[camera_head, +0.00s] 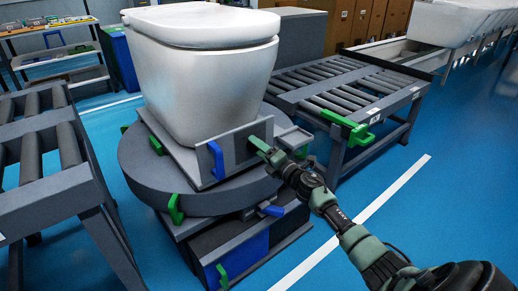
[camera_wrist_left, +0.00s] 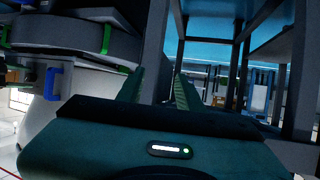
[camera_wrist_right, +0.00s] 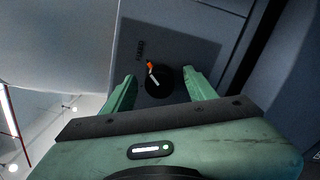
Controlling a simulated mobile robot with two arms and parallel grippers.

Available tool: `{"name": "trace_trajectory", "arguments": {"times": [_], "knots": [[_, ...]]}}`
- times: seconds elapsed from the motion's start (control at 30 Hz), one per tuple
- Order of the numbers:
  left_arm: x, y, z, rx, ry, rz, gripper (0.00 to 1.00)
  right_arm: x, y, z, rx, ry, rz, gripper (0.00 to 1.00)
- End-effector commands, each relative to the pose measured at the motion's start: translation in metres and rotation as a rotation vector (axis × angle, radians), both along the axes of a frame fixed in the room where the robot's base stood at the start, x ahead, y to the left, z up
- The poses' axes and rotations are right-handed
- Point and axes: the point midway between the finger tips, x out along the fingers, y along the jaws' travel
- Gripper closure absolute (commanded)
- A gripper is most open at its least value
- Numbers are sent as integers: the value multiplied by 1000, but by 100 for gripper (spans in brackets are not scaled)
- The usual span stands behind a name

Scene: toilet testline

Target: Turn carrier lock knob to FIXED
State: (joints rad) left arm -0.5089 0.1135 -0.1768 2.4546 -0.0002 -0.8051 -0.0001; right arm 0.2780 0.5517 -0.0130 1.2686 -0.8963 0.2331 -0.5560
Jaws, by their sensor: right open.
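The carrier lock knob (camera_wrist_right: 160,80) is a round black knob with a white pointer line, set on a dark panel (camera_wrist_right: 185,50). In the head view my right gripper (camera_head: 262,150) reaches the front of the carrier (camera_head: 210,165), and the knob is hidden. My left gripper (camera_wrist_left: 157,88) is open and empty in its wrist view and out of the head view.
A white toilet (camera_head: 205,85) stands on the carrier, on a round grey turntable (camera_head: 150,180) with green handles. A blue handle (camera_head: 216,160) juts from the carrier's front. Roller conveyors stand left (camera_head: 45,150) and right (camera_head: 340,90). Blue floor is clear at the right.

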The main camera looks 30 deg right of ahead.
Motion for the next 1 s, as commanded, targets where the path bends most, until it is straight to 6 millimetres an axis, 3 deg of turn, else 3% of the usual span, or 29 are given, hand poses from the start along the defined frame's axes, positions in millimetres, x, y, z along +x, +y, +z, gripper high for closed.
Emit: {"name": "trace_trajectory", "arguments": {"times": [0.17, 0.6, 1.0], "knots": [[-5, 3, -6, 11, 46, 4, 64, -11, -1, -1, -1, 2, 0, 44], [-42, 18, -44, 68, 295, 22, 64, -72, -6, -4, 1, 2, -1, 44], [-46, 19, -48, 73, 317, 23, 64, -78, -7, -4, 1, 0, -1, 44]]}}
